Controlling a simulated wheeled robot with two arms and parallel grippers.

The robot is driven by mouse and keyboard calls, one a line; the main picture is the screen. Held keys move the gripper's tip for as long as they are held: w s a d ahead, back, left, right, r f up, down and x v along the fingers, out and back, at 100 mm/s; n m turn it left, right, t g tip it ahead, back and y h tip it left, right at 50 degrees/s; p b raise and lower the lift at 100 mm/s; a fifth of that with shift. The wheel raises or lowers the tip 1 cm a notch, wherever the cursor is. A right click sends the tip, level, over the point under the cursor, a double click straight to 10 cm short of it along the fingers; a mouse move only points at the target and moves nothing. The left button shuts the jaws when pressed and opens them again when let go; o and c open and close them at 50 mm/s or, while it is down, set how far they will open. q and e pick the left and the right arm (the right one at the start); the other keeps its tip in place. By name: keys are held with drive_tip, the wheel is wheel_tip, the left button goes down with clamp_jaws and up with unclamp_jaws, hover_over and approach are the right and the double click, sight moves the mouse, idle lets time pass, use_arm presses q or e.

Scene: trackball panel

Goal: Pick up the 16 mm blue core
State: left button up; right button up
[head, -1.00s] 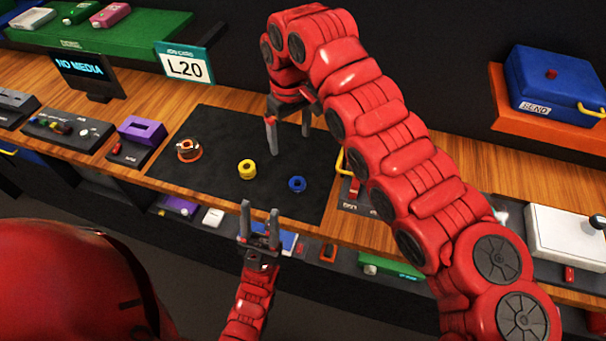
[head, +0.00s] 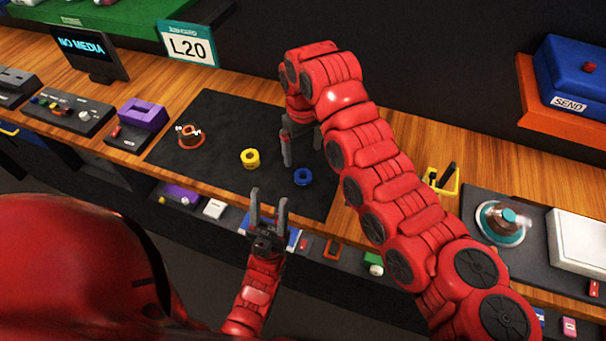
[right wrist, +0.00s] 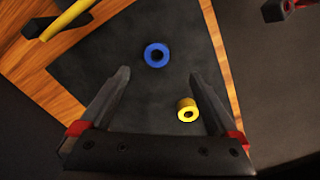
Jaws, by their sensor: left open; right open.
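The blue core (head: 303,177) is a small ring lying on the black mat (head: 222,124), near its right front part. It also shows in the right wrist view (right wrist: 156,55), beyond the fingertips and roughly centred between them. A yellow core (head: 250,157) lies to its left on the mat; in the right wrist view it (right wrist: 187,109) shows near one finger. My right gripper (head: 302,156) is open and empty, pointing down above the mat just behind the blue core in the head view. My left gripper (head: 269,196) is open and empty, in front of the table edge.
An orange-based part with copper and white pieces (head: 190,137) sits at the mat's left. A purple block (head: 143,114) stands left of the mat. A yellow handle (head: 441,182) and a teal-ringed device (head: 502,222) are to the right. The mat's back is clear.

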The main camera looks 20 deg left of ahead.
drive_tip(key=p, duration=0.2)
approach(303, 172)
drive_tip(key=shift+s+d+f, duration=0.2)
drive_tip(key=shift+s+f, duration=0.25)
drive_tip(key=shift+s, duration=0.05)
drive_tip(key=shift+s+d+f, duration=0.2)
drive_tip(key=shift+s+f, duration=0.25)
drive_tip(key=shift+s, duration=0.05)
drive_tip(key=shift+f, duration=0.55)
drive_tip(key=shift+w+a+f+p, duration=0.1)
drive_tip(key=shift+w+f+p, duration=0.05)
drive_tip(key=shift+f+p, duration=0.35)
wheel_tip(303, 172, down, 4)
drive_tip(key=shift+w+r+p, duration=0.15)
drive_tip(key=shift+r+p, duration=0.05)
drive_tip(key=shift+p, duration=0.55)
drive_tip(key=shift+w+f, duration=0.1)
drive_tip(key=shift+f, duration=0.25)
drive_tip(key=c, duration=1.4)
